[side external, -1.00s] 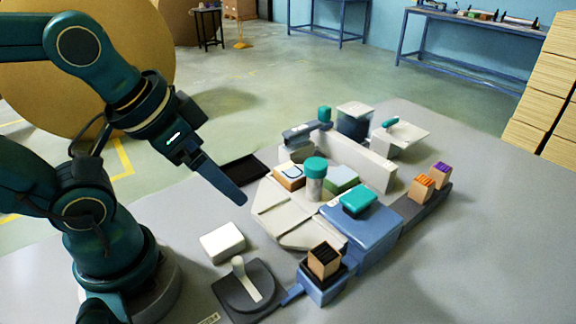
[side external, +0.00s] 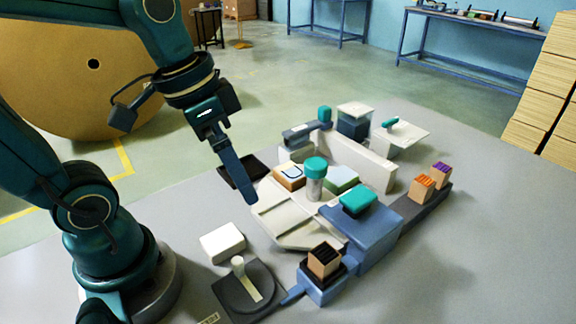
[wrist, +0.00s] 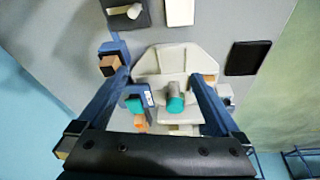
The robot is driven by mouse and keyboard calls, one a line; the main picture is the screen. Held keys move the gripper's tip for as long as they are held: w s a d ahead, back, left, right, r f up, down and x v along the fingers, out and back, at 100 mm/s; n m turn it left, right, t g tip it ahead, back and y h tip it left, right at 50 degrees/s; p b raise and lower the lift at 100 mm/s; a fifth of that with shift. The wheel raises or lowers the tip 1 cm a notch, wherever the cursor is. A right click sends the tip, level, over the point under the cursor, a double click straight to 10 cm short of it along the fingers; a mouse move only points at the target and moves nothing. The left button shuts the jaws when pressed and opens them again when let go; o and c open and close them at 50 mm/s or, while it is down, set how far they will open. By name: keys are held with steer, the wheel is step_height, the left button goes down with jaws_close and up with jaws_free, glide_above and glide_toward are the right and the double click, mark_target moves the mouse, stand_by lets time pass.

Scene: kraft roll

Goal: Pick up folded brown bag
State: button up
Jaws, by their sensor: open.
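Several small brown folded packets that could be the bag stand at the work; I cannot tell which one is meant. One with dark stripes (side external: 323,258) stands upright in a black-topped blue holder at the front. An orange-topped one (side external: 422,188) and a purple-topped one (side external: 440,174) stand on a dark rail at the right. A brown block with a pale, blue-marked top (side external: 289,178) lies by the white station. My gripper (side external: 250,197) is open, pointing down above the station's left side, apart from all packets. In the wrist view, the dark-striped packet (wrist: 109,66) is left of my gripper (wrist: 160,76).
A teal-capped jar (side external: 315,180) stands up on the white station (side external: 300,232). A blue box (side external: 368,230) with a teal top is beside it. A white block (side external: 222,242), a dark round-topped stand (side external: 240,297) and a black tray (side external: 238,172) lie left. Bare table shows at front right.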

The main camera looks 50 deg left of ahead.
steer(key=w+a+f+m+g+h, duration=0.2)
steer(key=w+m+h, duration=0.15)
steer(key=w, duration=0.25)
steer(key=m+t+h, duration=0.1)
steer(key=m+h, duration=0.4)
steer(key=h, duration=0.1)
glide_above(289, 170)
steer(key=s, duration=0.4)
steer(key=shift+y, duration=0.25)
steer(key=f, duration=0.5)
steer(key=shift+w+a+f, duration=0.2)
steer(key=shift+w, duration=0.05)
steer(key=a+f+m+t+h, duration=0.1)
steer(key=a+f, duration=0.1)
steer(key=w+a+f+m+t+h, duration=0.1)
steer(key=a, duration=0.1)
steer(key=shift+w+a+f+m+t, duration=0.1)
steer(key=shift+a+f+m+t, duration=0.15)
steer(key=shift+a+f+t, duration=0.15)
steer(key=shift+x, duration=2.55)
steer(key=c, duration=1.3)
